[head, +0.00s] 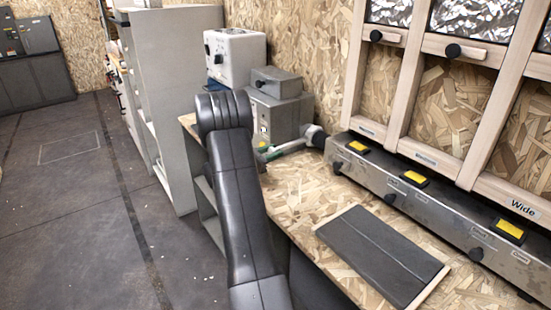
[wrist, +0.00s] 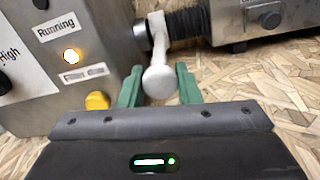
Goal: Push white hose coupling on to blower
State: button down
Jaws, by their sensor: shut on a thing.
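The white hose coupling (wrist: 157,28) shows in the wrist view with its rounded handle (wrist: 160,85) between the green fingers of my gripper (wrist: 160,88). My gripper is shut on this handle. The black ribbed hose (wrist: 187,24) runs from the coupling to the right. The coupling's left side is close against the metal outlet of the grey blower (wrist: 75,45); I cannot tell whether it is seated. In the head view my arm partly hides the blower (head: 277,118), and the pale coupling (head: 287,147) shows beside my gripper (head: 262,151).
A long metal unit (head: 430,200) with yellow switches runs along the bench's back, under wooden frames. A dark board (head: 380,255) lies on the bench (head: 300,195). A white box (head: 236,55) and a grey cabinet (head: 175,100) stand behind the blower. Floor at left is clear.

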jog(key=shift+w+a+r, duration=0.1)
jog(key=shift+w+a, duration=0.1)
jog(key=c, duration=1.1)
grip_release()
jog(key=shift+w, duration=0.1)
jog(key=shift+o, duration=0.2)
jog(key=shift+a, duration=0.1)
jog(key=v, duration=1.3)
jog(key=shift+s+a, duration=0.25)
jog(key=shift+s, duration=0.1)
jog(key=x, duration=1.4)
jog(key=shift+d, duration=0.1)
jog(key=shift+s+d, duration=0.15)
jog(key=shift+s, duration=0.25)
